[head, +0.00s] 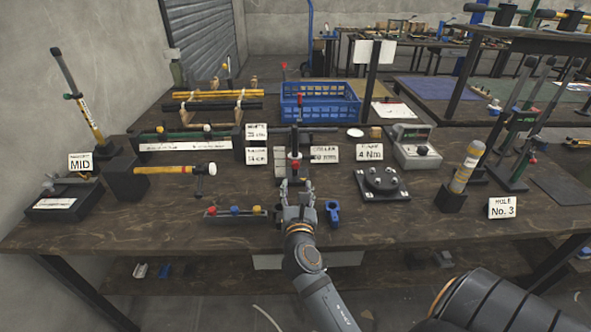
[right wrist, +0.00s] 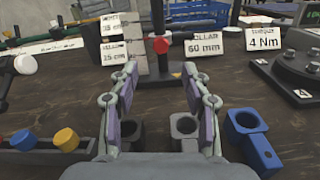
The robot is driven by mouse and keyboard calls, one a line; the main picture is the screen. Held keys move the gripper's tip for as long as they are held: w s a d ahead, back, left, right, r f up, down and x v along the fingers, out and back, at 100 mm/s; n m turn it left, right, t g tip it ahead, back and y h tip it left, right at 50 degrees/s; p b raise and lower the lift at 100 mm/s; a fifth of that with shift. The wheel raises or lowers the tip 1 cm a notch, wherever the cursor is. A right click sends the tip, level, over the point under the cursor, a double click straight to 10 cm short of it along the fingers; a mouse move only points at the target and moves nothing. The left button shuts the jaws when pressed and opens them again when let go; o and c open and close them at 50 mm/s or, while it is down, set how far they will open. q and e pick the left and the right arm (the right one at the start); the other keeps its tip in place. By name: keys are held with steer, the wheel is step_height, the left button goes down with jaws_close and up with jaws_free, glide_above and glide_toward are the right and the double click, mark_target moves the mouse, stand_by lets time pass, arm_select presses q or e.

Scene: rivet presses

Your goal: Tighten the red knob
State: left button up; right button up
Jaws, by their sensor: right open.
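A red knob (right wrist: 160,45) sits on the side of a dark upright post (right wrist: 157,15), which stands on a flat base. The same knob shows small in the head view (head: 295,166), just beyond my right gripper (head: 297,185). In the right wrist view my right gripper (right wrist: 160,75) is open and empty. The knob appears between and beyond its fingertips, apart from them. A second red knob (head: 212,211) stands in a small block at the left, beside a blue knob (head: 234,210) and a yellow knob (head: 256,210). My left gripper is out of view.
Grey sockets (right wrist: 185,127) lie low between my fingers, with a blue socket part (right wrist: 247,124) to their right. Label cards, including a 60 mm card (right wrist: 205,47), flank the post. A black disc fixture (head: 381,183) stands to the right.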

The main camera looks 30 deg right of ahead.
mark_target(295, 168)
steer(key=x, duration=0.7)
steer(key=shift+w+f, duration=0.1)
steer(key=shift+w, duration=0.05)
steer(key=shift+w+d+f, duration=0.1)
steer(key=shift+w+d, duration=0.3)
steer(key=shift+w, duration=0.15)
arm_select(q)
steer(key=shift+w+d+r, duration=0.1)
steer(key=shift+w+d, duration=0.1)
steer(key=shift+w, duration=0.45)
arm_select(e)
steer(key=shift+c, duration=0.2)
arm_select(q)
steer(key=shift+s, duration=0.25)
arm_select(e)
jaws_close()
